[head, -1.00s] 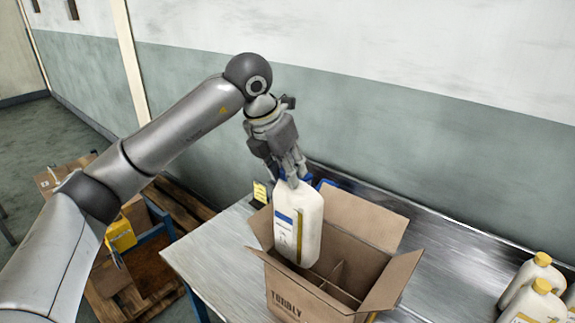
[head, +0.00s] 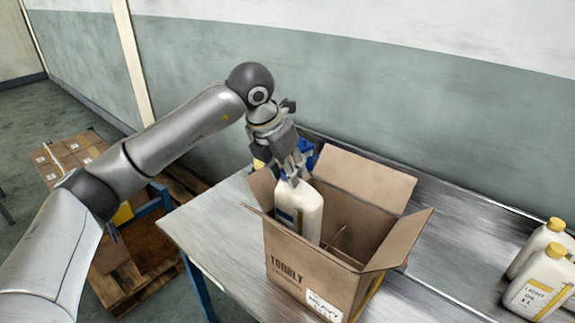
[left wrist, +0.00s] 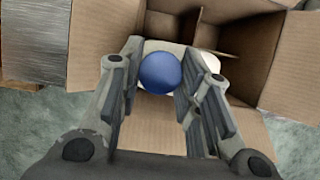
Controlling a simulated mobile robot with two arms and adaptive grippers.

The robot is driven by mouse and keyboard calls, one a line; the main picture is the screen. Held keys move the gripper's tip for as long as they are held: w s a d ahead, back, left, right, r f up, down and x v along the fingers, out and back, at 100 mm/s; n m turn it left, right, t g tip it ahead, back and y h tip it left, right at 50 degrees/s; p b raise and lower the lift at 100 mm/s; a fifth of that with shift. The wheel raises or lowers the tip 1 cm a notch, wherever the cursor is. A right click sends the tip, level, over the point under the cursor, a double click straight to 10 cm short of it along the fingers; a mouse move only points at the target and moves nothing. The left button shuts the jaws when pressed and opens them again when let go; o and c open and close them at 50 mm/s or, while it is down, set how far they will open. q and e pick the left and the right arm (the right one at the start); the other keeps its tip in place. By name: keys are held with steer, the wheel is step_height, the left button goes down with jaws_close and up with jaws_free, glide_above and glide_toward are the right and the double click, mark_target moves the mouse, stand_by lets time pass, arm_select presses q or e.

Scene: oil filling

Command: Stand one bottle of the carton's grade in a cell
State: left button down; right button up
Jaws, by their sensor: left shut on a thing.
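The brown carton (head: 292,262) stands open on the metal table, flaps spread. Its front reads "TOODLY" or similar, and a white label seems to read "HEAVY". Cardboard dividers show inside it in the left wrist view (left wrist: 218,40). My left gripper (head: 293,178) is shut on the neck of a white bottle (head: 300,210) with a blue cap (left wrist: 160,73). The bottle is upright, its lower part hidden inside the carton at the left. I cannot tell whether its base touches the cell floor. My right gripper is not in view.
White bottles with yellow caps (head: 540,285), the front one labelled "LIGHT OIL", stand at the right of the metal table (head: 450,265). A blue object (head: 307,148) is partly hidden behind my left gripper. Boxes on a pallet (head: 75,150) are at the left. Table between carton and bottles is clear.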

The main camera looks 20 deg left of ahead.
mark_target(288, 195)
arm_select(q)
step_height(288, 195, down, 7)
steer(key=b, duration=0.5)
steer(key=shift+f+b, duration=0.2)
steer(key=shift+b, duration=0.15)
steer(key=shift+f+b, duration=0.7)
steer(key=shift+f, duration=0.35)
steer(key=shift+f+b, duration=1.6)
steer(key=shift+f, duration=0.1)
steer(key=c, duration=1.2)
jaws_free()
steer(key=shift+o, duration=1.2)
steer(key=shift+d, duration=0.2)
steer(key=shift+r, duration=0.1)
steer(key=shift+a, duration=0.15)
